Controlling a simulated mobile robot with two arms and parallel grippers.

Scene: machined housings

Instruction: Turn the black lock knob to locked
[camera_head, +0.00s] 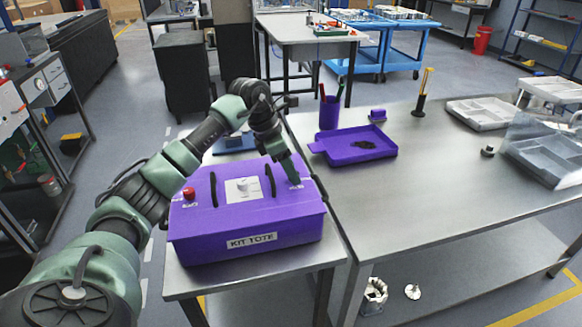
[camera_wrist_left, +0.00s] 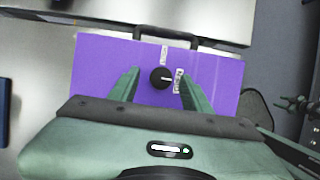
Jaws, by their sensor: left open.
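The black lock knob (camera_wrist_left: 160,78) sits on the purple kit tote (camera_wrist_left: 95,75) in the left wrist view. Its white pointer mark points right, towards a small white label (camera_wrist_left: 178,81); another label (camera_wrist_left: 164,55) lies above the knob. The label text is too small to read. My left gripper (camera_wrist_left: 160,88) is open, with one finger on each side of the knob and visible gaps between. In the head view the left gripper (camera_head: 294,181) reaches down to the right part of the tote (camera_head: 205,245) and hides the knob. My right gripper is not in view.
The tote top also carries a red knob (camera_head: 189,193), a white plate (camera_head: 240,195) and two black handles. On the bench to the right stand a purple tray (camera_head: 345,156), a purple pen cup (camera_head: 329,116) and grey trays (camera_head: 482,113). The bench's front middle is clear.

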